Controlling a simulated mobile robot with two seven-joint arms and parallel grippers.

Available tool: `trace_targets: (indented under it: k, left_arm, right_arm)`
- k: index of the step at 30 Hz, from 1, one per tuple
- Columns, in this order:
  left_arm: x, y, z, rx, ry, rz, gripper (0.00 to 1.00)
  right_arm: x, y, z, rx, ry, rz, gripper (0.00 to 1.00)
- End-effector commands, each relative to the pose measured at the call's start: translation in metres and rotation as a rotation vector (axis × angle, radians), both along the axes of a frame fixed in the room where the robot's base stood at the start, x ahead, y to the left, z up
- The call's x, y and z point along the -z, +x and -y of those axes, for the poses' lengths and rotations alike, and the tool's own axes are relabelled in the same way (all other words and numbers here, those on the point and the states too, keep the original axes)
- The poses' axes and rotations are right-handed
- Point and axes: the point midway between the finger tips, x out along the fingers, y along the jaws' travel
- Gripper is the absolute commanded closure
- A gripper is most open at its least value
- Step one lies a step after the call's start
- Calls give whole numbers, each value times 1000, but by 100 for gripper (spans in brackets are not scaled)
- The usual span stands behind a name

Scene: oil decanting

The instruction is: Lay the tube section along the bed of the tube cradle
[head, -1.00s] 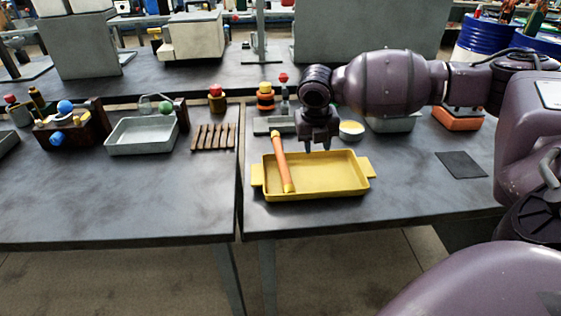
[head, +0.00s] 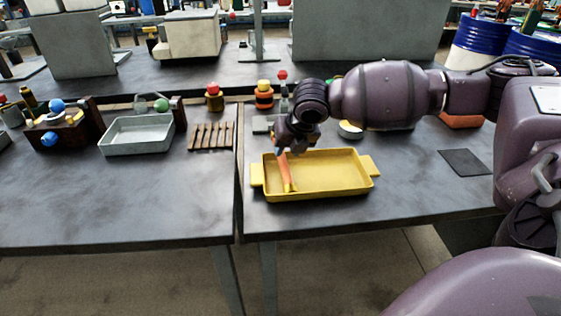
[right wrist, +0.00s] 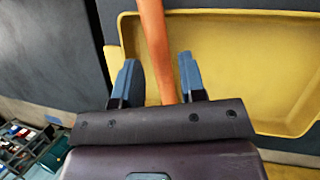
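The orange tube section (head: 286,173) leans in the yellow tray (head: 330,178), near its left end, with its upper part hidden by my right gripper. My right gripper (head: 289,151) is over the tube's upper end. In the right wrist view the tube (right wrist: 154,38) passes between the two blue-grey fingers of the gripper (right wrist: 158,70), with gaps showing, closer to the right finger. The gripper is open. I cannot tell for certain which object is the tube cradle; a brown slatted rack (head: 211,136) lies left of the table seam. My left gripper is not in view.
A grey tray (head: 137,136) and a brown stand with coloured knobs (head: 65,130) are on the left table. Small knobbed items (head: 264,97) stand behind my right gripper. A dark mat (head: 465,162) lies at right. The front of the left table is clear.

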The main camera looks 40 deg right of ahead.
Motion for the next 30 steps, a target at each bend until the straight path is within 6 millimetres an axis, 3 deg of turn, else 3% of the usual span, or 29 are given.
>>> trace_targets:
  k: [12, 20, 28, 30]
  left_arm:
    - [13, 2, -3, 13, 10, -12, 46]
    - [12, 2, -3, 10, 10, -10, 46]
    - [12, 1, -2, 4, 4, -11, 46]
    - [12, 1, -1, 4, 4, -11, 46]
  right_arm:
    - [47, 15, -5, 0, -1, -6, 62]
    - [47, 17, -4, 1, -1, 0, 62]
    - [47, 17, -5, 0, -1, 0, 100]
    - [46, 17, -4, 0, 0, 1, 100]
